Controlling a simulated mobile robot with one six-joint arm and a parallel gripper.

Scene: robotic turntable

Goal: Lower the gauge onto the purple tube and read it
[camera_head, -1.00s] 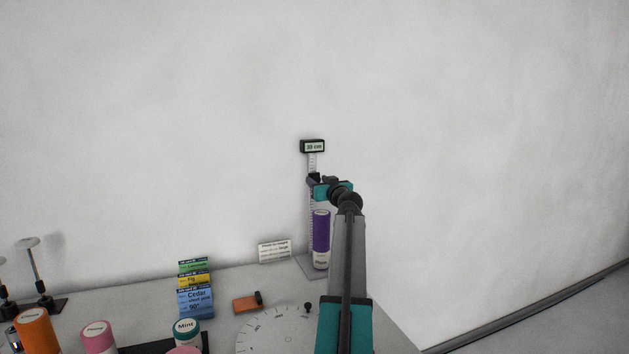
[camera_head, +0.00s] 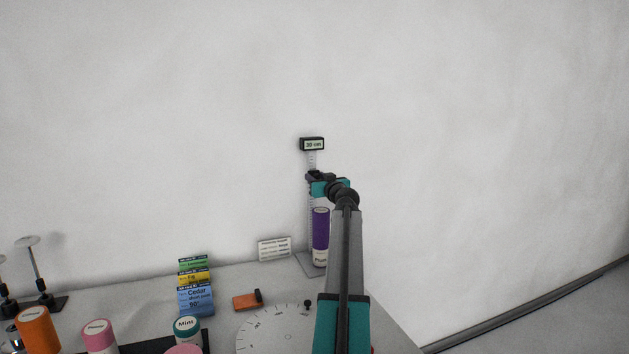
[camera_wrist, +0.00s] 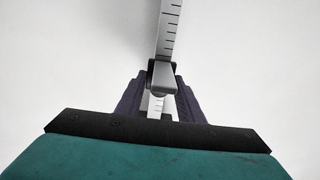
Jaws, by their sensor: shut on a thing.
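The gauge is an upright ruled post (camera_head: 311,222) with a small black display (camera_head: 312,144) on top. The display shows digits and "cm", too small to read surely. The purple tube (camera_head: 320,226) stands upright on the gauge's base, beside the post, with a white label low on it. My gripper (camera_head: 316,178) is at the post, above the tube, with a clear gap between them. In the wrist view, my gripper's dark fingers (camera_wrist: 161,92) are shut on the gauge's slider (camera_wrist: 164,78), which sits around the ruled scale (camera_wrist: 169,30). The tube is not visible there.
A round dial plate (camera_head: 265,335) lies in front, with an orange block (camera_head: 246,302) behind it. Coloured cards (camera_head: 196,299), a white sign (camera_head: 274,248) and orange, pink and mint tubes stand to the left. A plain wall is close behind the gauge.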

